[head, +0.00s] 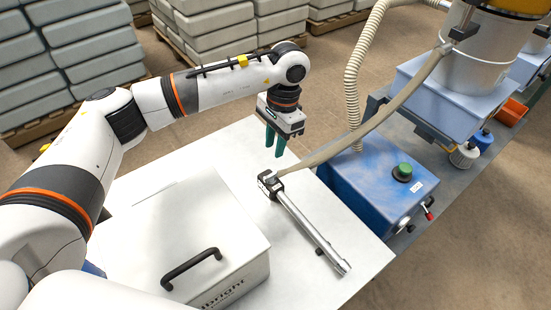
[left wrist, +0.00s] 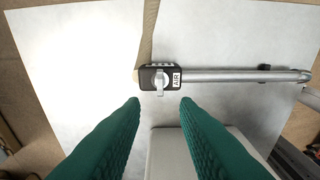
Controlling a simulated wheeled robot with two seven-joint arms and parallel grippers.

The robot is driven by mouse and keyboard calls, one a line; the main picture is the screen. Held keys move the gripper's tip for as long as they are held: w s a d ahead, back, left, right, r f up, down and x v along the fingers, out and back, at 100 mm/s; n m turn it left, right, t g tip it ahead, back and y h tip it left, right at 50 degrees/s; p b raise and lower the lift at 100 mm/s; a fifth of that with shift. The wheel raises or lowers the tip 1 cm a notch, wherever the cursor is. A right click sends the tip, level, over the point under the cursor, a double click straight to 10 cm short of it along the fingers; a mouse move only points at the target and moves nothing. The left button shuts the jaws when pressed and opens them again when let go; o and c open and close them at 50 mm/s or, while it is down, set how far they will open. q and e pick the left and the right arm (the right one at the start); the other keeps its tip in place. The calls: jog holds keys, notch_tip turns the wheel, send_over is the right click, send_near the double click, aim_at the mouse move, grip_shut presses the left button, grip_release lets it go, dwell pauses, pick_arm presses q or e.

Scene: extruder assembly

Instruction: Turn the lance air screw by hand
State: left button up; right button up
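The lance (head: 310,229) lies on the white table, its silver tube running toward the front right. Its black block (head: 270,186) is at the far end, where a beige hose joins. In the left wrist view the block (left wrist: 149,72) carries a label reading AIR upside down. The silver air screw (left wrist: 160,82) sticks out of the block beside the label. My left gripper (head: 275,152) points down above the table, a little beyond the block. Its green fingers (left wrist: 160,101) are apart with nothing between them, and the screw appears just ahead of the gap between their tips. My right gripper is not seen.
A white case (head: 180,235) with a black handle stands on the table (head: 340,283) left of the lance. A blue box (head: 375,185) with a green knob is to the right. The hose (head: 400,98) runs up to the hopper. Pallets of sacks stand behind.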

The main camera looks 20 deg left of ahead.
aim_at(270, 174)
pick_arm(q)
jog(key=shift+f, duration=0.75)
jog(key=shift+s+f+b, duration=0.1)
jog(key=shift+f+b, duration=0.3)
jog(key=shift+f, duration=0.15)
jog(key=f, duration=0.2)
jog(key=f+b, duration=0.1)
jog(key=f, duration=0.3)
jog(key=shift+s+a+f, duration=0.25)
jog(key=shift+s+a, duration=0.1)
jog(key=shift+a, duration=0.05)
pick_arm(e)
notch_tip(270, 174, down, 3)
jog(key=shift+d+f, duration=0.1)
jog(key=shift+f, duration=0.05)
pick_arm(q)
jog(key=shift+b, duration=0.35)
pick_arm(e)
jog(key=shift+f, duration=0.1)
pick_arm(q)
jog(key=shift+b, duration=0.3)
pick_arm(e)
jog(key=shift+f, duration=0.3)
pick_arm(q)
jog(key=shift+c, duration=0.3)
grip_shut()
